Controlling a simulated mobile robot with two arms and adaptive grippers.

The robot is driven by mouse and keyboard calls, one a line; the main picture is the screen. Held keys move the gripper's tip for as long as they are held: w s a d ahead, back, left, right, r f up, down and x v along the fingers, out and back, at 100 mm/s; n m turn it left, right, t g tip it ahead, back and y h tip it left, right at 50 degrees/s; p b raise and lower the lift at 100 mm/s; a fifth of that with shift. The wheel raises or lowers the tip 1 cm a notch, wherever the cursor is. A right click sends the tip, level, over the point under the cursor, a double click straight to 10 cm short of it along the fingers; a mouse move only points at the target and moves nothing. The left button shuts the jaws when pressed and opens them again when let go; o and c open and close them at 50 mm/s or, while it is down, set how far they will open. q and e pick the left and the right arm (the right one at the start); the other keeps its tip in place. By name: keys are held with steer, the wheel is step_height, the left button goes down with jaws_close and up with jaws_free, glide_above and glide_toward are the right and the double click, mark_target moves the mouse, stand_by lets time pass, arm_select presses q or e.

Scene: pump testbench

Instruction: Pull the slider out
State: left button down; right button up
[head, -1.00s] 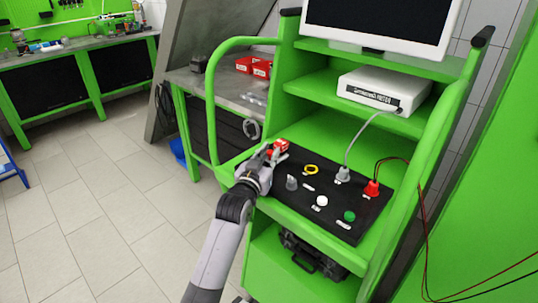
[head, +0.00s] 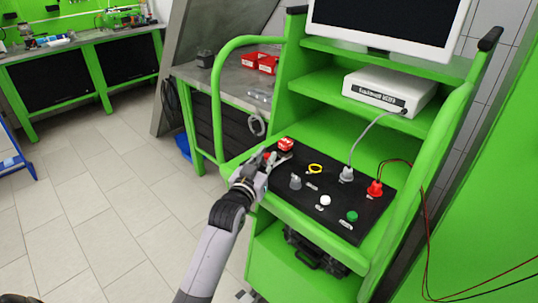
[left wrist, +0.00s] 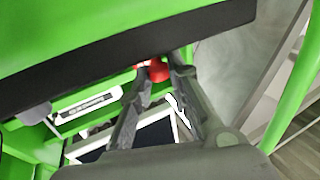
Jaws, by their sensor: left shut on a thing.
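My left gripper (head: 276,157) is at the left edge of the black control panel (head: 335,214). Its fingers are shut on a small red part, which I take to be the slider (left wrist: 158,70). In the left wrist view, this red part shows between the fingertips of the gripper (left wrist: 160,76), below the dark panel edge. The fingers hide most of it in the head view, so I cannot tell how far out it is. A red block (head: 286,144) sits on the panel just beyond the fingers. My right gripper is not in view.
The panel also carries a grey knob (head: 296,182), a yellow ring (head: 315,169), a white button (head: 325,200), a green button (head: 352,216), a grey plug (head: 346,174) and a red plug (head: 375,188). A green rail (head: 215,100) rises behind the gripper. Floor left of the cart is clear.

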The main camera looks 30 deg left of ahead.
arm_select(q)
steer(key=c, duration=1.9)
jaws_free()
steer(key=shift+f, duration=0.15)
steer(key=o, duration=0.3)
steer(key=shift+s+a, duration=0.15)
steer(key=shift+s, duration=0.05)
steer(key=shift+o, duration=0.3)
steer(key=shift+w, duration=0.1)
steer(key=s+d, duration=0.1)
steer(key=s, duration=1.1)
